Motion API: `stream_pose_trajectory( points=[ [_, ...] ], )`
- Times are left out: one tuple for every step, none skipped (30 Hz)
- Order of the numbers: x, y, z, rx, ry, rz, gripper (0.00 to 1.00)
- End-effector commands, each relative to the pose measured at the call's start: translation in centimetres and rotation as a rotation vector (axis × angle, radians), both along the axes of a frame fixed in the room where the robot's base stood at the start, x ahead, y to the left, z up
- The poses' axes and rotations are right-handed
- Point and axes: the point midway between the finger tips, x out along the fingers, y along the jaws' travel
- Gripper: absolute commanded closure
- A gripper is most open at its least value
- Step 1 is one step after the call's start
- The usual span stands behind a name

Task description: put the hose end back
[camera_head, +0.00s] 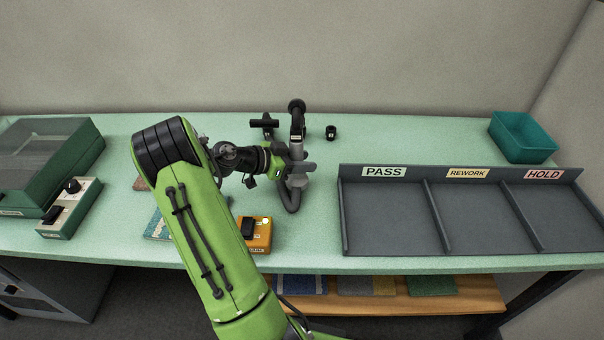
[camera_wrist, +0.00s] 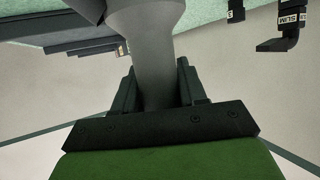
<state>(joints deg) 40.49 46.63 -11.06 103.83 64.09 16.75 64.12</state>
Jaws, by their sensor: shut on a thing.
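The grey hose end (camera_head: 296,153) is at the middle of the bench, upright or nearly so. A dark grey hose (camera_head: 292,200) loops down below it. My gripper (camera_head: 290,172) reaches in from the left and is shut on the hose end. In the wrist view the hose end (camera_wrist: 154,62) is a thick grey tube between the two dark jaws (camera_wrist: 156,95), wider at its top. A black curved piece (camera_head: 297,106) stands above the hose end with a small pale label under it. Whether it is joined to the hose end I cannot tell.
Behind stand a black T-shaped piece (camera_head: 264,123) and a small black piece (camera_head: 331,132). A grey tray (camera_head: 390,245) marked PASS, REWORK and HOLD is at right, a teal bin (camera_head: 523,138) behind it. An orange switch box (camera_head: 257,234) is in front, a green lidded machine (camera_head: 45,160) far left.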

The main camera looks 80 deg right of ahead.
Motion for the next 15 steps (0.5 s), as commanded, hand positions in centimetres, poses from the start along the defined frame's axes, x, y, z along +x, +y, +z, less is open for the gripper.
stream_pose_trajectory(
  points=[
    [-0.1, 0.0, -1.0, 0.002, 0.003, 0.000, 0.94],
    [0.0, 0.0, -1.5, 0.002, 0.003, 0.000, 0.94],
    [-0.1, 0.0, -2.3, 0.003, 0.004, 0.001, 0.94],
    [0.0, 0.0, -2.8, 0.002, 0.002, 0.000, 0.94],
    [0.0, 0.0, -3.0, 0.002, 0.001, 0.000, 0.94],
    [0.0, 0.0, -3.1, 0.000, 0.001, 0.000, 0.94],
    [0.0, 0.0, -3.1, -0.001, 0.001, 0.001, 0.94],
    [0.0, 0.0, -3.0, -0.001, 0.001, 0.001, 0.94],
    [0.0, 0.0, -3.0, 0.000, 0.000, 0.001, 0.94],
    [0.0, 0.0, -3.0, 0.000, 0.000, 0.001, 0.94],
    [0.0, 0.0, -3.0, 0.000, 0.000, 0.001, 0.94],
    [0.0, 0.0, -3.0, -0.001, 0.000, 0.002, 0.94],
    [0.0, 0.0, -3.1, -0.001, 0.000, 0.002, 0.94],
    [0.0, 0.0, -3.2, -0.001, 0.000, 0.002, 0.94],
    [0.0, 0.0, -3.3, -0.001, 0.000, 0.002, 0.94]
  ],
)
